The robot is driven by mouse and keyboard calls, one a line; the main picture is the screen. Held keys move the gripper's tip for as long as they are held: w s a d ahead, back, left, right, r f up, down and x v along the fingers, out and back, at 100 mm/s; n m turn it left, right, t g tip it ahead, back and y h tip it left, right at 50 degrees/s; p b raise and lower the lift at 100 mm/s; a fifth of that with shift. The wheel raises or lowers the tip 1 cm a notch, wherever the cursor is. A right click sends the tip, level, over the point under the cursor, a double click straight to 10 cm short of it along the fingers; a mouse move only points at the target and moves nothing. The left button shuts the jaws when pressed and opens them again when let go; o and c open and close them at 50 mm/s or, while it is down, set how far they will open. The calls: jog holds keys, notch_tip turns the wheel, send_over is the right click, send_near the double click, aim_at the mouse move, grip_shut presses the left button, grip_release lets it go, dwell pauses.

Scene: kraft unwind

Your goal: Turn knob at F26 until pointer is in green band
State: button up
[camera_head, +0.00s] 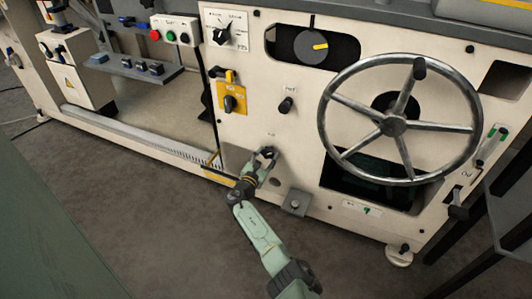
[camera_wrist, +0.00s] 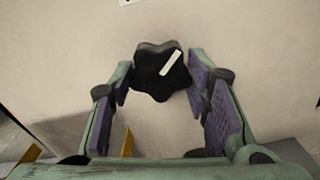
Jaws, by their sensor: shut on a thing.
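A black lobed knob (camera_wrist: 160,71) with a white mark stands on the cream panel between the two purple finger pads in the wrist view. The mark slants up to the right. My gripper (camera_wrist: 158,80) is shut on the knob, one pad on each side. In the head view my gripper (camera_head: 264,158) reaches the lower panel and covers most of the knob. A small label (camera_head: 271,134) above it is too small to read. A white scale plate (camera_head: 238,38) with a black pointer (camera_head: 228,27) is at the upper left of the panel. I cannot make out a green band on it.
A large spoked handwheel (camera_head: 393,126) stands out to the right of my gripper. A yellow switch (camera_head: 234,100) and a small black knob (camera_head: 286,105) are above it. A grey box (camera_head: 295,202) juts out at the lower right. The floor in front is clear.

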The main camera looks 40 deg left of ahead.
jog(key=shift+w+d+r+n+p, duration=0.1)
jog(key=shift+n+p, duration=0.2)
jog(key=shift+n, duration=0.4)
jog(key=o, duration=1.2)
jog(key=v, duration=0.7)
jog(key=shift+s, duration=0.3)
